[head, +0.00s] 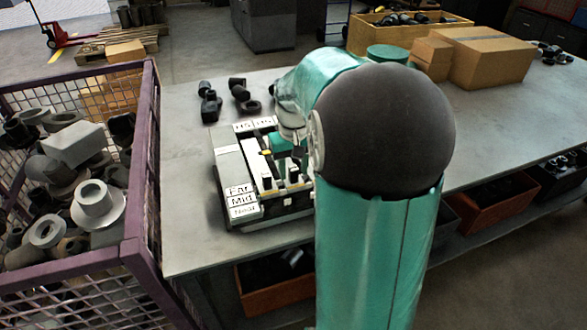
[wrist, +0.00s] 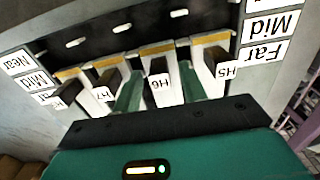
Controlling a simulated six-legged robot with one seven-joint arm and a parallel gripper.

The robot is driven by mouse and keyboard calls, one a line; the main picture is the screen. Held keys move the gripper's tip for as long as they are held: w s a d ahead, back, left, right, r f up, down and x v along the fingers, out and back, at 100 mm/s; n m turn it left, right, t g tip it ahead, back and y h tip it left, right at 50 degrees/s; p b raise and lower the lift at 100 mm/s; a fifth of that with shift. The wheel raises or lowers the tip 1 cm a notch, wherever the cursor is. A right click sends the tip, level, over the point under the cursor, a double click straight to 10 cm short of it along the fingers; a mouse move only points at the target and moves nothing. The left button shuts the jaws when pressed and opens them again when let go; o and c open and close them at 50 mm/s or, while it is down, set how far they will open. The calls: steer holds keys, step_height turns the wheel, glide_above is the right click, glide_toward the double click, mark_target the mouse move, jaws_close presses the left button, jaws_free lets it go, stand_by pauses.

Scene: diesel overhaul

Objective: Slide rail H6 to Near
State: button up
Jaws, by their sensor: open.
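In the wrist view the rail unit shows upside down, with several pale rails side by side, each with a dark handle and a white tag. The H6 handle (wrist: 159,72) stands in the middle, roughly level with the Far labels (wrist: 265,52). A Near label (wrist: 18,62) is at the left. My gripper (wrist: 160,82) is open, with one green finger on each side of H6; I cannot tell whether they touch it. In the head view the rail unit with its Near label (head: 243,212) sits on the bench; my arm hides part of it and most of my gripper.
The H5 handle (wrist: 224,58) and H7 handle (wrist: 107,83) stand close outside my fingers. The grey bench (head: 190,245) has dark fittings (head: 210,105) behind the unit. A purple mesh bin (head: 148,190) of parts stands left; cardboard boxes (head: 485,55) sit at the back right.

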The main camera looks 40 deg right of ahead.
steer(key=shift+f, duration=0.3)
jaws_close()
steer(key=shift+s+a, duration=0.3)
steer(key=shift+s, duration=0.6)
steer(key=shift+s+a, duration=0.25)
steer(key=shift+s, duration=0.65)
